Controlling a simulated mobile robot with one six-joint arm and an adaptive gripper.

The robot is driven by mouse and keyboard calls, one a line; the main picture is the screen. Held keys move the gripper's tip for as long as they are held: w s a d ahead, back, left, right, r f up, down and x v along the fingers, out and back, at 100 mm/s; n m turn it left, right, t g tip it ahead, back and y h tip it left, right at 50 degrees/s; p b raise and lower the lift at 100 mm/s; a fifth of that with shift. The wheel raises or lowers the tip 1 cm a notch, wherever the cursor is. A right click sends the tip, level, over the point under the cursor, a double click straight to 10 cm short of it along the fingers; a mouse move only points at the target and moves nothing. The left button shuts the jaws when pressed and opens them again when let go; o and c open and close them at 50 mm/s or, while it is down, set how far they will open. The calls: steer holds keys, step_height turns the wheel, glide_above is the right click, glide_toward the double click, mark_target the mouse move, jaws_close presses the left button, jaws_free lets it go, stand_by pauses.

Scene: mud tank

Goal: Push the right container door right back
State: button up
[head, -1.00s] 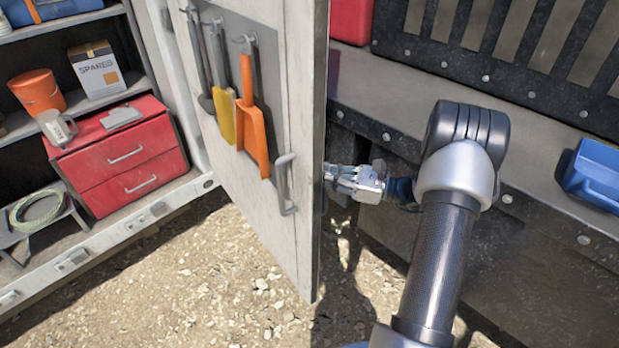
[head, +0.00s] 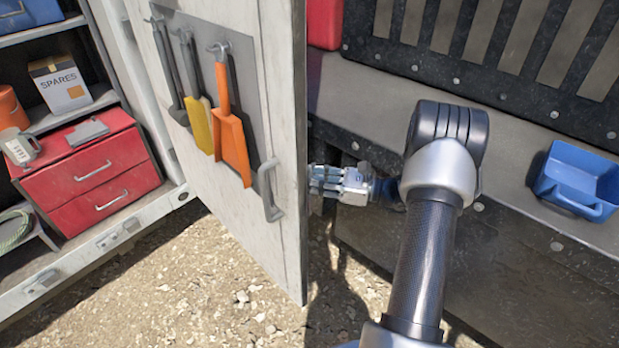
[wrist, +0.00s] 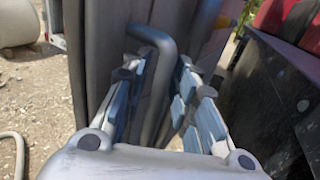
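The container door (head: 270,80) is a white panel standing swung out, its free edge towards me. Its inner face carries hanging tools and a grey handle (head: 268,190). My gripper (head: 318,182) is just right of that free edge in the head view, its tips partly hidden at the door. In the wrist view my gripper (wrist: 162,90) is open, with a bent grey bar (wrist: 163,95) between its fingers. The bar stands against a grey panel. I cannot tell whether the fingers touch the bar.
Left of the door are the container's shelves with a red drawer unit (head: 90,170) and a SPARES box (head: 62,85). A dark metal side with a ledge runs along the right, with a blue tray (head: 578,182) on it. Bare gravel (head: 230,290) lies below the door.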

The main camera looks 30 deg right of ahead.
steer(key=shift+o, duration=0.4)
steer(key=shift+w, duration=0.1)
steer(key=v, duration=1.2)
steer(key=shift+c, duration=0.5)
